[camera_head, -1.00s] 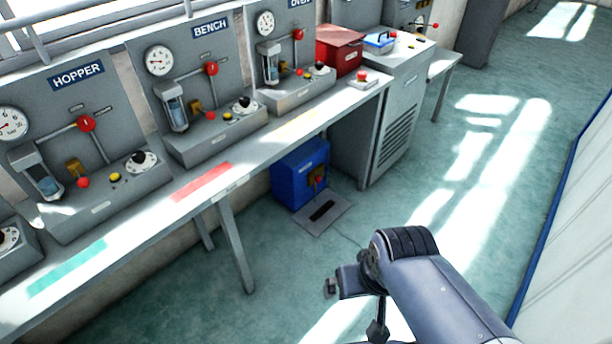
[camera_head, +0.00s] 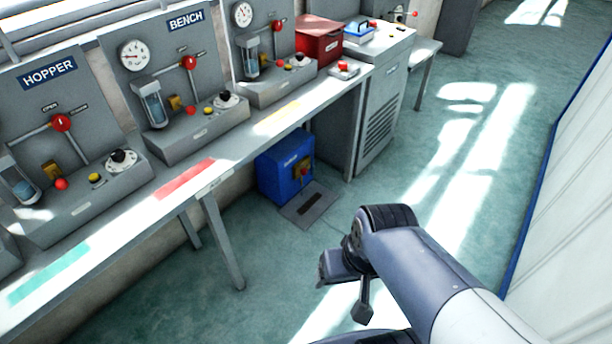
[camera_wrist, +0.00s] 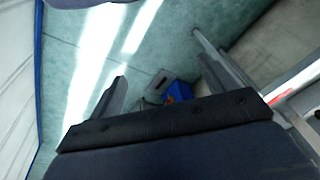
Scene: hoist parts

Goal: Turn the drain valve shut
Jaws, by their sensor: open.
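A blue box (camera_head: 286,170) stands on the floor under the bench's far end. On its front is a small valve with a red handle and brassy body (camera_head: 304,174). A dark-slotted drain plate (camera_head: 308,205) lies on the floor before it. The box also shows small in the wrist view (camera_wrist: 178,90), partly hidden by my gripper's dark body; the valve is hard to make out there. My gripper (camera_wrist: 163,82) is open and empty, its fingers spread apart. In the head view my gripper (camera_head: 345,288) hangs over the floor, nearer the camera than the box and not touching it.
A long grey bench (camera_head: 150,215) with gauge panels marked HOPPER and BENCH runs along the left. Its leg (camera_head: 222,245) stands left of the box, a grey cabinet (camera_head: 378,115) right of it. The floor to the right is clear up to a white wall (camera_head: 575,200).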

